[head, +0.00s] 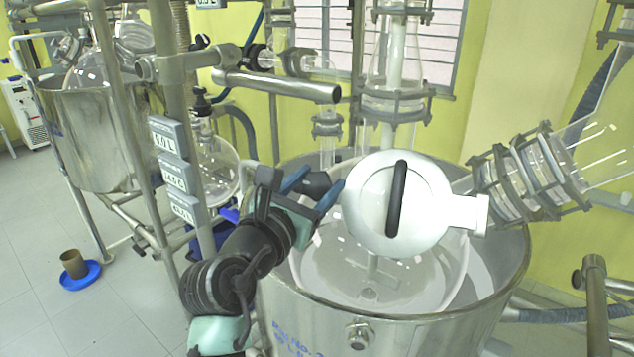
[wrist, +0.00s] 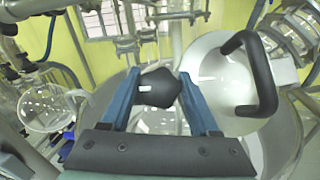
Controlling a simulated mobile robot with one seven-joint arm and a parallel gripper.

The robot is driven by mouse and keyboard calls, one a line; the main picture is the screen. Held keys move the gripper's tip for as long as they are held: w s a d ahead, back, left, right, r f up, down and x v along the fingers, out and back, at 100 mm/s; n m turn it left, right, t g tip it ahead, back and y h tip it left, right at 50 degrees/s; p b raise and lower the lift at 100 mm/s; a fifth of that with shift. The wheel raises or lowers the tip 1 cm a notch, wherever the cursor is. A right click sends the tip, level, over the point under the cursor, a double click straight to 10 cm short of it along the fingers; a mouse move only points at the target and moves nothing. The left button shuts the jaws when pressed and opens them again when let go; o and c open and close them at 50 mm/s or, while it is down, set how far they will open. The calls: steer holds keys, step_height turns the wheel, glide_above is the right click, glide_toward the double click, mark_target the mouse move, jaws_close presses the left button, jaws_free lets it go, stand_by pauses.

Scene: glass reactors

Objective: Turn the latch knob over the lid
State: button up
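The latch knob (head: 316,184) is black and faceted, at the left edge of the lid in the head view. It also shows in the middle of the wrist view (wrist: 160,88). My gripper (head: 312,188) has its two blue fingers on either side of the knob. The round white lid (head: 368,207) has a black bar handle (head: 397,198), which stands right of my gripper in the wrist view (wrist: 258,75). The knob's underside is hidden.
The wide steel vessel (head: 315,312) surrounds the glass reactor under the lid. A flanged glass tube (head: 590,160) rises at the right. A steel post with volume labels (head: 172,177) stands left of my arm, near a round glass flask (head: 212,170). Metal pipes cross behind.

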steer(key=c, duration=0.7)
steer(key=shift+c, duration=0.2)
